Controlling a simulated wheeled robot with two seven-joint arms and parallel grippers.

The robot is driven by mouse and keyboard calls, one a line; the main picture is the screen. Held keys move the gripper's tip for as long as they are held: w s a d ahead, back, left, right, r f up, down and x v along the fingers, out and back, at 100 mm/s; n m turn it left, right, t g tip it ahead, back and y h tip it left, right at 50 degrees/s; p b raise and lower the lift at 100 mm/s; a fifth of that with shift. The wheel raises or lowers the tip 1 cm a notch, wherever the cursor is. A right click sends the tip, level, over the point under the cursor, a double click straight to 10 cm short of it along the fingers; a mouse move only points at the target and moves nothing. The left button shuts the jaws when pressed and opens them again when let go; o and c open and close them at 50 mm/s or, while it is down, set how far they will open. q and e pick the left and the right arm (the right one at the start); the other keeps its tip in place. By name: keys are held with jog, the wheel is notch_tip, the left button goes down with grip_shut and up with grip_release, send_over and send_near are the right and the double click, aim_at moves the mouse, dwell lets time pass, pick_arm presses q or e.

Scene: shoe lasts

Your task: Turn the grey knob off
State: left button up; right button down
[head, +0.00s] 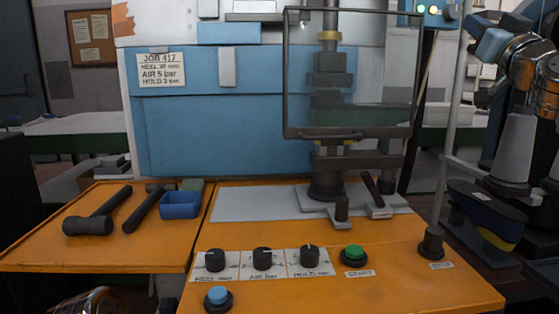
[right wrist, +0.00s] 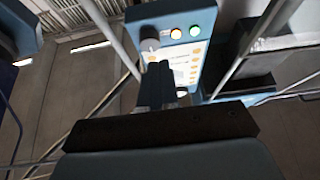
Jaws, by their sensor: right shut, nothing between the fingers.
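The grey knob (head: 452,11) is on a blue control box (head: 436,15) at the top right of the head view, beside small lit lamps. In the right wrist view, the knob (right wrist: 150,40) sticks out at the upper left of the box (right wrist: 185,22), just beyond my fingertips. Its pointer position cannot be made out. My right gripper (head: 476,27) is raised close to the box, to its lower right in the head view. In the right wrist view its fingers (right wrist: 160,68) are shut and empty. A small gap seems to show between fingertips and knob.
A grey pole (head: 449,125) stands between the orange bench (head: 400,285) and my right arm. The press guard (head: 350,128) is left of the box.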

aim_at(453, 12)
jog(key=w+p, duration=0.3)
jog(key=w, duration=0.3)
jog(key=shift+a, duration=0.2)
jog(key=shift+w, duration=0.45)
jog(key=shift+d+f, duration=0.1)
jog(key=shift+d, duration=1.1)
jog(key=shift+d, duration=0.15)
dwell(0.3)
